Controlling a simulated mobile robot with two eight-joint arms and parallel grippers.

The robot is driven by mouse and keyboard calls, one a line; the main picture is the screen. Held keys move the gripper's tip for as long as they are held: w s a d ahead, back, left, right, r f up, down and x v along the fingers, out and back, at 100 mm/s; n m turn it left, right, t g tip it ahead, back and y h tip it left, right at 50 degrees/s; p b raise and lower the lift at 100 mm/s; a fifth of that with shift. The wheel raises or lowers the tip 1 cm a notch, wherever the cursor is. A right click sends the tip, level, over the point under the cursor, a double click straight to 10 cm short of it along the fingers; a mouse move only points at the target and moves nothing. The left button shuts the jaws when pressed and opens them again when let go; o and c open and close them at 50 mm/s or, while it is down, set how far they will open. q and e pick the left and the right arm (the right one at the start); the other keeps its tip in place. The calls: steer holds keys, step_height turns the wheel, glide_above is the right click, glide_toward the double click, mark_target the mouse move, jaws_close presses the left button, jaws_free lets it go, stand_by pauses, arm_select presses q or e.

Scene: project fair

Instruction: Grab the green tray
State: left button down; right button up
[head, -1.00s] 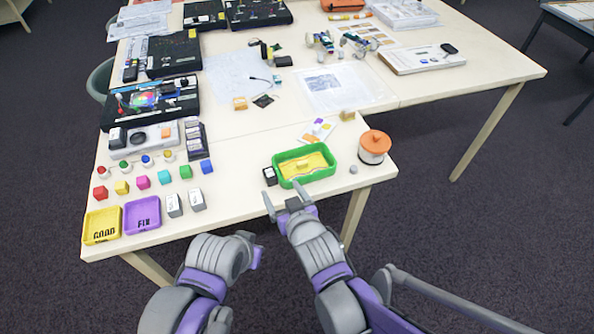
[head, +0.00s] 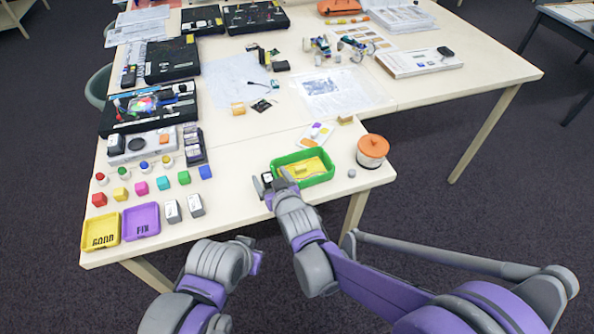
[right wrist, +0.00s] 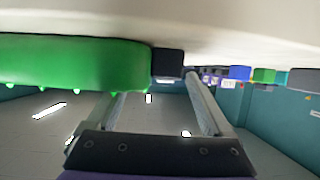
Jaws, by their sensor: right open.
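The green tray (head: 326,177) is a shallow rectangular bin near the front right edge of the table, with a yellow piece (head: 305,168) inside. In the right wrist view its green wall (right wrist: 70,62) fills the upper left. My right gripper (head: 272,184) is open at the tray's left front corner, with nothing held. A small black block (right wrist: 168,63) stands beside the tray and shows between the open fingers (right wrist: 155,108) in the wrist view, beyond their tips or between them; I cannot tell which. My left arm is low in the head view, and its gripper cannot be made out.
An orange-lidded jar (head: 372,150) stands right of the tray, with a small grey piece (head: 351,173) near it. Cards (head: 316,134) lie behind. Yellow (head: 101,246) and purple trays (head: 141,234), and several coloured cubes, are at the left.

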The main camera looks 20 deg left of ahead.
steer(key=shift+w+a+f, duration=0.15)
steer(key=shift+w+a, duration=0.05)
steer(key=shift+w, duration=0.05)
steer(key=shift+s, duration=0.1)
jaws_close()
